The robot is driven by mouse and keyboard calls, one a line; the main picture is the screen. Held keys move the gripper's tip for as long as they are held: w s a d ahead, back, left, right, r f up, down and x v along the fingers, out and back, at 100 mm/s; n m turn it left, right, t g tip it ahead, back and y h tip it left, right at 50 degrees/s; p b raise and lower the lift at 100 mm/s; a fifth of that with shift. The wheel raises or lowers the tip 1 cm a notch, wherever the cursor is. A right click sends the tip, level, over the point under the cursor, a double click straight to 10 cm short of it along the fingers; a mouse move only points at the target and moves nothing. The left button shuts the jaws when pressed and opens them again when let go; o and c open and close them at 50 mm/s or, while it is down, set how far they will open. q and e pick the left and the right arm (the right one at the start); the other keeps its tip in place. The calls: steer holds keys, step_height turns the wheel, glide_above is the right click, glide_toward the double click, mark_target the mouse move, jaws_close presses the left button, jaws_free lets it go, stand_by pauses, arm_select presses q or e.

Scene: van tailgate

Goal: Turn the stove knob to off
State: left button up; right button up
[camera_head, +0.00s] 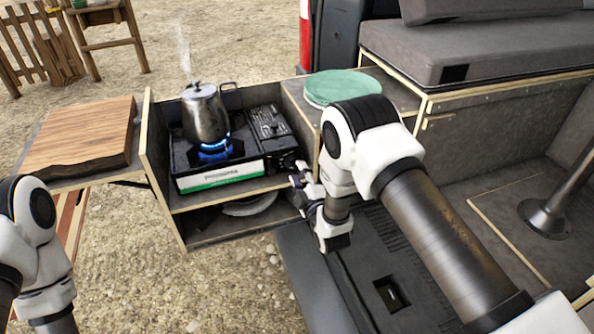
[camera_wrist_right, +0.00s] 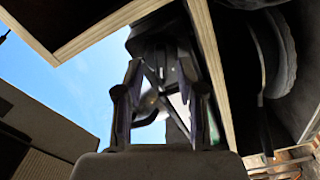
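The camping stove (camera_head: 222,177) stands in the wooden side box, with a blue flame (camera_head: 213,150) burning under a steaming metal pot (camera_head: 205,112). The stove's dark knob (camera_head: 287,161) is on its front face at the right end. My right gripper (camera_head: 296,176) is right by the knob, partly covered by my own wrist in the head view. In the right wrist view its two fingers (camera_wrist_right: 160,65) stand apart, with the dark end of the stove (camera_wrist_right: 158,42) beyond and between the tips. I cannot tell whether they touch the knob. My left gripper is outside the head view.
A wooden board (camera_head: 85,135) lies on the left side shelf. A green round plate (camera_head: 342,87) lies on the box top right of the stove. A shelf below the stove holds a round dish (camera_head: 249,204). A grey cushioned bench (camera_head: 470,48) is at right.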

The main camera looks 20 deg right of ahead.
steer(key=shift+w+a, duration=0.15)
steer(key=shift+w, duration=0.8)
jaws_close()
steer(key=shift+m, duration=0.5)
steer(key=shift+m+b, duration=1.95)
steer(key=shift+m, duration=4.15)
